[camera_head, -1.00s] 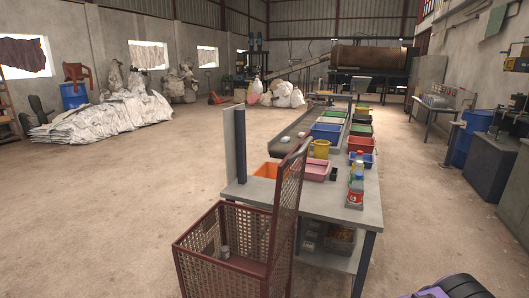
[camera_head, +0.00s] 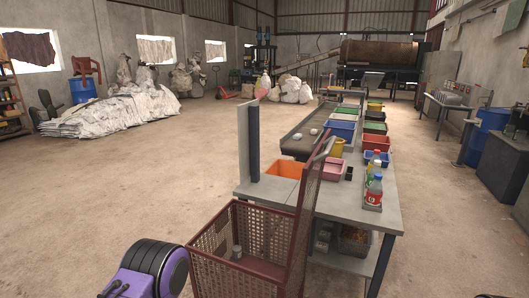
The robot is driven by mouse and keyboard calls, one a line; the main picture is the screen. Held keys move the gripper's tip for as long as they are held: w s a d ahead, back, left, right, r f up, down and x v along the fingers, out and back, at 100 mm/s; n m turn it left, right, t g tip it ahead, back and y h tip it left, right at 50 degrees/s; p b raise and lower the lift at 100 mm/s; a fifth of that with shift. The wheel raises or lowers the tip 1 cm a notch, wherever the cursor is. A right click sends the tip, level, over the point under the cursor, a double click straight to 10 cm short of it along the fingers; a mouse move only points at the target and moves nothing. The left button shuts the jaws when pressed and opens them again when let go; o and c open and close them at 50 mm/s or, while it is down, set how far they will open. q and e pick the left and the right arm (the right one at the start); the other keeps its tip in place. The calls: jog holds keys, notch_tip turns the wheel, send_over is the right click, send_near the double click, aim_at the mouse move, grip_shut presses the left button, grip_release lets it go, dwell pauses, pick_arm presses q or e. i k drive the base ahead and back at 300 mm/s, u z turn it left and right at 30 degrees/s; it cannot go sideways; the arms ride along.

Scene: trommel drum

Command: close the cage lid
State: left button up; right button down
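The dark red mesh cage (camera_head: 215,243) stands on the floor at the lower middle, its top open. Its lid (camera_head: 308,205) stands up nearly vertical along the cage's right side, leaning a little to the right, with a grey strip at its top edge. A small grey can (camera_head: 237,252) shows inside the cage. A purple and black part of my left arm is at the bottom, left of the cage and near its front corner. No fingertips of my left gripper can be made out. My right gripper is out of view; only a dark sliver of my arm shows at the bottom right.
A grey table (camera_head: 347,208) stands right behind the lid, with bottles (camera_head: 374,188), an orange bin (camera_head: 284,170) and a pink bin (camera_head: 333,169). A dark upright post (camera_head: 254,145) rises at its left end. The floor left of the cage is open.

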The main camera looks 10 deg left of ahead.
aim_at(326, 142)
jog(key=u, duration=0.2)
jog(key=i, duration=1)
